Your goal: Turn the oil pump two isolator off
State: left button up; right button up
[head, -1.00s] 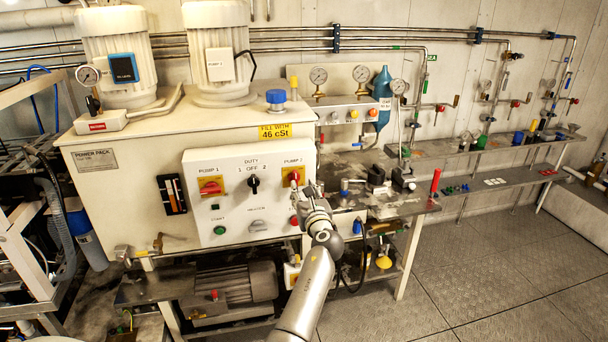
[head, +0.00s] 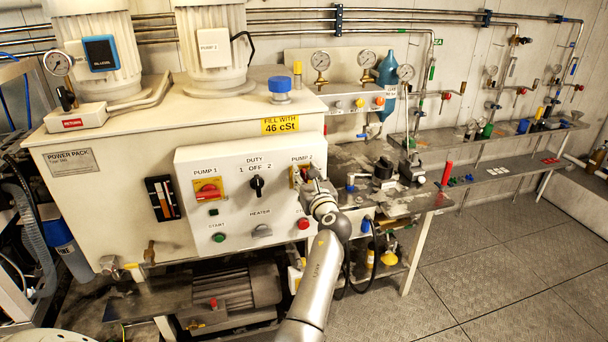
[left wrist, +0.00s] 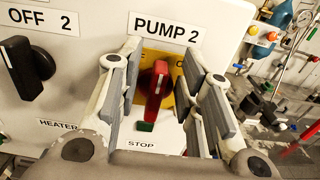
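The pump two isolator (left wrist: 157,88) is a red rotary handle on a yellow plate under the "PUMP 2" label. In the left wrist view its handle stands roughly upright, and the fingers hide parts of the plate and its lettering. In the head view only a piece of the yellow plate (head: 293,177) shows beside my gripper. My left gripper (head: 307,181) is at the right end of the white control panel, in front of the isolator. In the left wrist view its fingers (left wrist: 160,78) are open, one on each side of the handle, with gaps between. My right gripper is not in view.
On the same panel are the similar pump one isolator (head: 208,191), the black duty switch (head: 257,187), the grey heater switch (head: 262,231), the green start button (head: 219,237) and the red stop button (head: 303,223). A cluttered bench (head: 432,203) stands to the right.

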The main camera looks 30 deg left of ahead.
pick_arm(q)
jog(key=shift+d+r, duration=0.1)
jog(key=shift+d, duration=0.05)
jog(key=shift+c, duration=0.9)
grip_shut()
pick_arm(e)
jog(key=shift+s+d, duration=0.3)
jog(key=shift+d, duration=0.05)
